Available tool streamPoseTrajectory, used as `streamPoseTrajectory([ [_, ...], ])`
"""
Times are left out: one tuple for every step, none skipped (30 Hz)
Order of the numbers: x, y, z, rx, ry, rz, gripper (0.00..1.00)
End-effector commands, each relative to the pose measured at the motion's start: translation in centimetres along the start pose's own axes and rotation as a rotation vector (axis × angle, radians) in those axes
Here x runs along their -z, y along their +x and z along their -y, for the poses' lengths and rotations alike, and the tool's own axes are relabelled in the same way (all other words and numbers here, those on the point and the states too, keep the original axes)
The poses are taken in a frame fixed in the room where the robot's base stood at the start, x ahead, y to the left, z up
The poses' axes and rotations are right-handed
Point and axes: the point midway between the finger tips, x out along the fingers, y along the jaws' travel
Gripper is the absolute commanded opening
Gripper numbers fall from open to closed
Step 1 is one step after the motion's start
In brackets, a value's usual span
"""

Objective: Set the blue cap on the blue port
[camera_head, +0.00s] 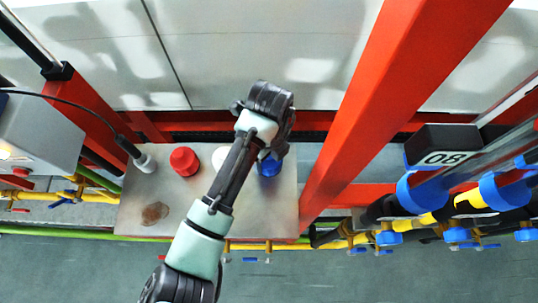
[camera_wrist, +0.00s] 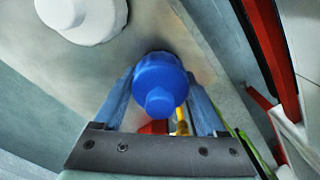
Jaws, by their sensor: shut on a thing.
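My gripper (camera_head: 270,153) is over the right part of the metal plate (camera_head: 240,215). Its two fingers (camera_wrist: 160,80) are shut on the blue cap (camera_wrist: 160,82), one on each side, with the cap's small knob facing the wrist camera. In the head view a blue piece (camera_head: 270,168) shows just below my gripper, partly hidden by it. I cannot tell there cap from port, nor whether the cap touches the port. No separate blue port is visible in the wrist view; the cap may hide it.
A white round piece (camera_wrist: 82,12) stands on the plate to the left of the cap, and shows partly behind my arm in the head view (camera_head: 221,157). A red round piece (camera_head: 184,161) is further left. A red beam (camera_head: 375,110) rises close to the plate's right edge.

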Motion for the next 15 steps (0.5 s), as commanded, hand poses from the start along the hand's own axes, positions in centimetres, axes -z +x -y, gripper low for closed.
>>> streamPoseTrajectory([
  [0.00, 0.19, 0.00, 0.000, 0.000, 0.000, 0.18],
  [0.01, 0.25, 0.00, 0.000, 0.000, 0.000, 0.18],
  [0.00, 0.33, 0.00, 0.000, 0.000, 0.000, 0.18],
  [0.01, 0.39, 0.01, 0.000, 0.000, 0.000, 0.18],
  [0.01, 0.45, 0.01, 0.000, 0.000, 0.000, 0.18],
  [0.01, 0.53, 0.01, 0.000, 0.000, 0.000, 0.18],
  [0.00, 0.52, 0.01, 0.000, 0.000, 0.000, 0.76],
  [0.00, 0.46, 0.01, 0.000, 0.000, 0.000, 0.81],
  [0.01, 0.45, 0.01, 0.000, 0.000, 0.000, 0.86],
  [0.01, 0.45, 0.00, 0.000, 0.000, 0.000, 0.86],
  [0.01, 0.45, 0.00, 0.000, 0.000, 0.000, 0.86],
  [0.01, 0.45, 0.00, 0.000, 0.000, 0.000, 0.86],
  [0.01, 0.45, 0.00, 0.000, 0.000, 0.000, 0.86],
  [0.01, 0.45, 0.00, 0.000, 0.000, 0.000, 0.86],
  [0.01, 0.44, 0.00, 0.000, 0.000, 0.000, 0.86],
])
